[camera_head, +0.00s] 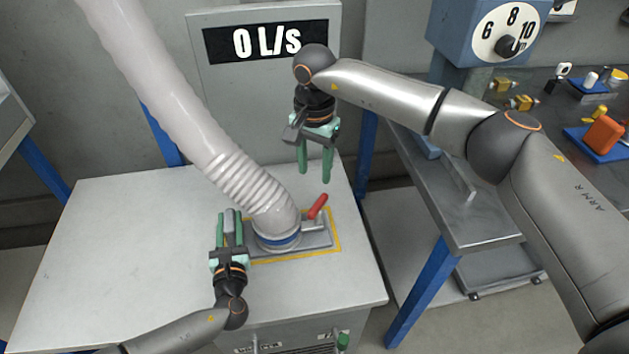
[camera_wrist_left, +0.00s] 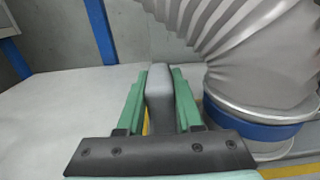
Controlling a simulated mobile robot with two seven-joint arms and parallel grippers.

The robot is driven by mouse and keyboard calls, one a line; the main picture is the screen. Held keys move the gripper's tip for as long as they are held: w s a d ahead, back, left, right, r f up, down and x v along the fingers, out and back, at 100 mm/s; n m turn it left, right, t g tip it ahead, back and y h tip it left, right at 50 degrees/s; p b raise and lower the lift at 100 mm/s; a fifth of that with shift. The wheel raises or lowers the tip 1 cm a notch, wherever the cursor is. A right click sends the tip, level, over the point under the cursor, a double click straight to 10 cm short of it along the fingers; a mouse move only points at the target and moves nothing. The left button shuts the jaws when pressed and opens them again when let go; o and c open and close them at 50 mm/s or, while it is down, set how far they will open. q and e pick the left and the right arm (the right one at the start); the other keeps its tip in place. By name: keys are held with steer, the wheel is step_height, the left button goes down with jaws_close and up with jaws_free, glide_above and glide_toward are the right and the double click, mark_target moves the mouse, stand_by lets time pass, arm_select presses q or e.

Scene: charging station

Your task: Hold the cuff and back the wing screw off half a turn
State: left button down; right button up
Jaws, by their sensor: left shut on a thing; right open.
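The cuff (camera_head: 278,240), a ring with a blue band at the foot of the ribbed hose, sits on a grey plate on the bench. It also shows in the left wrist view (camera_wrist_left: 255,131). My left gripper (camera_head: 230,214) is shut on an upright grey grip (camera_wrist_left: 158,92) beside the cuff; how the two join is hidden. A red lever (camera_head: 318,206) stands tilted at the cuff's right. I cannot tell whether it is the wing screw, and no other wing screw is clear. My right gripper (camera_head: 315,174) is open and empty, pointing down above the red lever, apart from it.
The pale hose (camera_head: 165,80) rises from the cuff to the upper left. A panel reading "0 L/s" (camera_head: 266,42) stands behind the bench (camera_head: 110,240), whose left side is clear. A grey metal table (camera_head: 480,215) stands at the right.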

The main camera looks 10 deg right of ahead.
steer(key=shift+r, duration=0.35)
arm_select(q)
steer(key=shift+c, duration=2.4)
jaws_free()
steer(key=shift+s, duration=0.1)
